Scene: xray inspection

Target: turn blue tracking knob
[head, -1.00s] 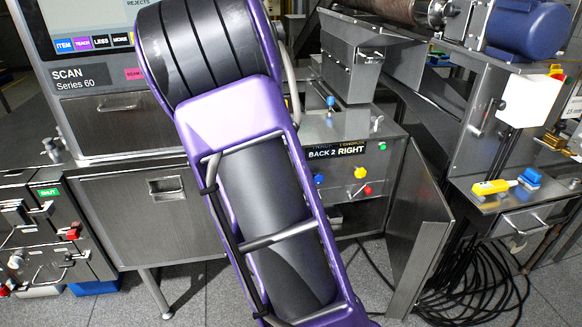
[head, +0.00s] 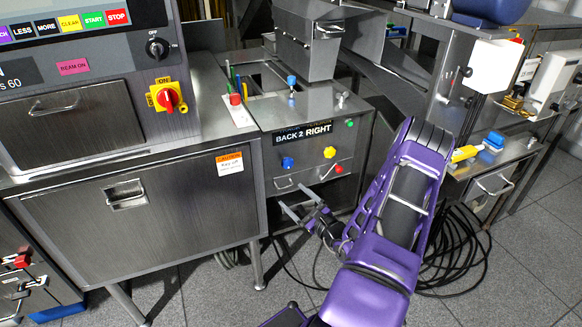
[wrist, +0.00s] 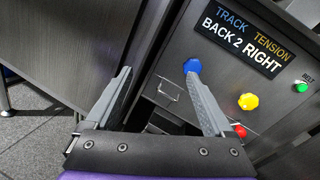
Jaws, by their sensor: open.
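The blue tracking knob (head: 287,162) sits on the left of the front panel under the "BACK 2 RIGHT" label (head: 304,133). The wrist view shows the knob (wrist: 192,66) just beyond the right fingertip, under the word TRACK. My gripper (head: 292,197) is open and empty, below and in front of the panel. In the wrist view its two fingers (wrist: 158,73) are spread wide, with the knob near the right finger, not between them. It looks apart from the knob.
A yellow knob (head: 329,152) and a red knob (head: 339,169) sit right of the blue one, with a green button (head: 350,123) above. A handle (head: 284,184) lies below the knob. Another blue knob (head: 291,80) stands on top. A large steel cabinet (head: 170,200) stands left; black cables (head: 465,250) lie right.

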